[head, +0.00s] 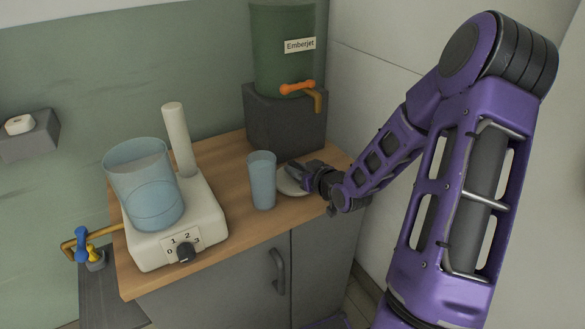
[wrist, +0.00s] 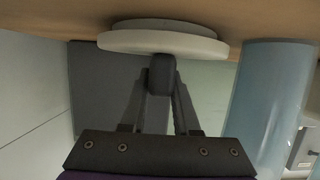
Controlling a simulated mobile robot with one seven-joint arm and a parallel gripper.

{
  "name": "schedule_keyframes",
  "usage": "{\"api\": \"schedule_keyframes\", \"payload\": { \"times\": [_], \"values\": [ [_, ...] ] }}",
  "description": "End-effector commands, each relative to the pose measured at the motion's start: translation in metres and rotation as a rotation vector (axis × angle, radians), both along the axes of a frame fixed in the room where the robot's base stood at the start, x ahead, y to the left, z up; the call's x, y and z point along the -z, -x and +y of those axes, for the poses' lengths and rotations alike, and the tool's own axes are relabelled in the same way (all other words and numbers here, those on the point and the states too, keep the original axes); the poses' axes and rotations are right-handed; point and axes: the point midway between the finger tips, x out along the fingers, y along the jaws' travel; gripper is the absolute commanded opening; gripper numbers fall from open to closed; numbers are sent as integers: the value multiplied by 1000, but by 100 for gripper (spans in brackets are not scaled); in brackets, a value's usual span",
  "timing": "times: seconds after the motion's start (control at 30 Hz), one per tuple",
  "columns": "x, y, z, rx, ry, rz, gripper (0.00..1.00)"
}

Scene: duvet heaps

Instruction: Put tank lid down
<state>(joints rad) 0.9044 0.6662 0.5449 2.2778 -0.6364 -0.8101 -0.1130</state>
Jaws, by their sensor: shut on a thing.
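The lid, a pale round disc with a smaller stepped disc on one face (wrist: 125,41), is at the wooden counter beside the block under the green tank; in the head view (head: 288,187) my gripper partly covers it. My gripper (head: 303,174) is shut on the lid's dark knob; in the wrist view the fingers (wrist: 161,75) meet on it. The lid looks level and very close to the counter surface; I cannot tell whether it touches. The green tank (head: 283,50), labelled "Emberjet", stands on a dark block (head: 284,125), its top cut off by the frame.
A blue cup (head: 262,182) stands just left of the lid; it also shows in the wrist view (wrist: 268,95). A white dial machine (head: 175,235) with a clear blue vessel (head: 145,185) is at the counter's left. Bare counter (head: 235,222) lies between.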

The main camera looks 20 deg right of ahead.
Motion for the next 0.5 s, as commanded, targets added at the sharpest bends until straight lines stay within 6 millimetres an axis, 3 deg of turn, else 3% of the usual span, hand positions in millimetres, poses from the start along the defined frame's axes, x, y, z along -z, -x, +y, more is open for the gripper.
{"api": "schedule_keyframes", "payload": {
  "times": [0.27,0.3,0.47,0.5],
  "values": [
    [3,0,0,0,1,-1,0],
    [3,0,0,0,1,-1,31],
    [1,0,0,0,1,-1,59],
    [1,0,0,0,1,-1,59]
  ]
}}
